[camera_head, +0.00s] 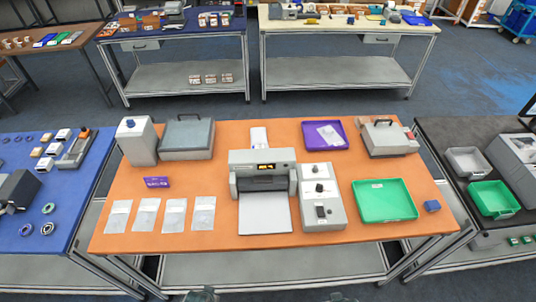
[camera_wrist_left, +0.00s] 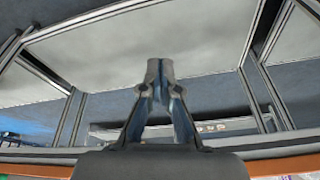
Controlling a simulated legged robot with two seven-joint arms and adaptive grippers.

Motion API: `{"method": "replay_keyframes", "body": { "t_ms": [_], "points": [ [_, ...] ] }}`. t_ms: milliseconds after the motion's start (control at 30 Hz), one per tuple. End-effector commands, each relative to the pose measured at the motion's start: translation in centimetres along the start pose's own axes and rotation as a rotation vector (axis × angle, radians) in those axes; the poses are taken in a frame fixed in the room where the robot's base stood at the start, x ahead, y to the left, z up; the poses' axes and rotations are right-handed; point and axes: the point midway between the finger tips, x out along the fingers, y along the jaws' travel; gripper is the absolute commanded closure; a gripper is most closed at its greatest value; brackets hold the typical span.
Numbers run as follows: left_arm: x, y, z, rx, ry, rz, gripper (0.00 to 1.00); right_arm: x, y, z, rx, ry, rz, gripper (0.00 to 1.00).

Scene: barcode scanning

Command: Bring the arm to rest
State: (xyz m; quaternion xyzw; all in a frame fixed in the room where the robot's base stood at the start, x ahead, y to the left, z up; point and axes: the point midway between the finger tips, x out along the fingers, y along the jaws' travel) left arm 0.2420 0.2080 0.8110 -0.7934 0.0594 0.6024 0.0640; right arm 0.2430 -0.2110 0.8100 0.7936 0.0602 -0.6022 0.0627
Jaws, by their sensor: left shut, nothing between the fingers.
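My left gripper (camera_wrist_left: 160,72) shows in the left wrist view with its fingertips together and nothing between them. It is in front of the workbench frame, and a strip of the orange tabletop (camera_wrist_left: 285,166) shows at the bottom edge of that view. In the head view only small dark slivers, seemingly parts of my own arms, show at the bottom edge. No gripper can be made out there, and my right gripper is not seen. The orange table (camera_head: 225,165) is clear of both arms.
On the table stand a label printer (camera_head: 262,165), a grey control box (camera_head: 320,195), a green tray (camera_head: 386,200), a purple tray (camera_head: 325,134), a blue cube (camera_head: 432,206) and several clear bags (camera_head: 146,214). A blue table (camera_head: 75,180) is left, a dark one (camera_head: 440,130) right.

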Motion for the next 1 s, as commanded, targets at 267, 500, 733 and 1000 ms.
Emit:
{"method": "replay_keyframes", "body": {
  "t_ms": [267,500,733,1000],
  "points": [
    [18.4,0.8,6.8,0.007,-0.061,0.009,1.00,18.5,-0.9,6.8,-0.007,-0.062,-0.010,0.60],
    [30.2,1.6,14.1,0.013,-0.112,0.018,1.00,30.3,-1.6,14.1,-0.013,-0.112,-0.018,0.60],
    [32.4,1.7,16.0,0.015,-0.122,0.020,1.00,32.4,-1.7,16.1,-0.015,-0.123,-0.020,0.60],
    [32.3,1.7,15.9,0.015,-0.122,0.019,1.00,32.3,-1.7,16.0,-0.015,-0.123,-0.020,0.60]
  ]
}}
